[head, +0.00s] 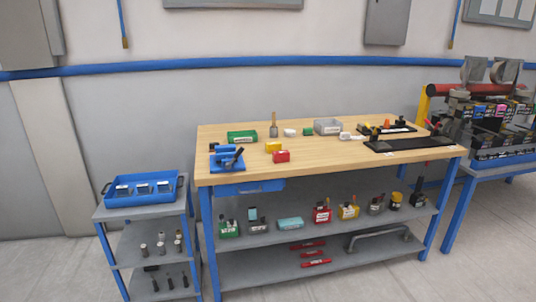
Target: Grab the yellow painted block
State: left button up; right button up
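The yellow painted block (273,147) lies on the wooden top of the workbench (330,165), left of the middle. A red block (281,156) sits just in front of it and a little to the right; I cannot tell whether they touch. A green block-like box (242,137) lies behind and to the left. Neither of my grippers shows in the head view.
A blue device (228,160) stands at the bench's left end. A grey bin (328,126) and black trays (408,144) are behind and right. A cart with a blue tray (143,188) stands left. The front middle of the bench top is clear.

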aim_at(270, 146)
jog(key=i+j, duration=0.1)
jog(key=i+j+z, duration=0.1)
jog(key=z, duration=0.3)
jog(key=i+j+z, duration=0.15)
jog(key=z, duration=0.3)
jog(key=i+j+z, duration=0.1)
jog(key=z, duration=0.3)
jog(key=j, duration=0.1)
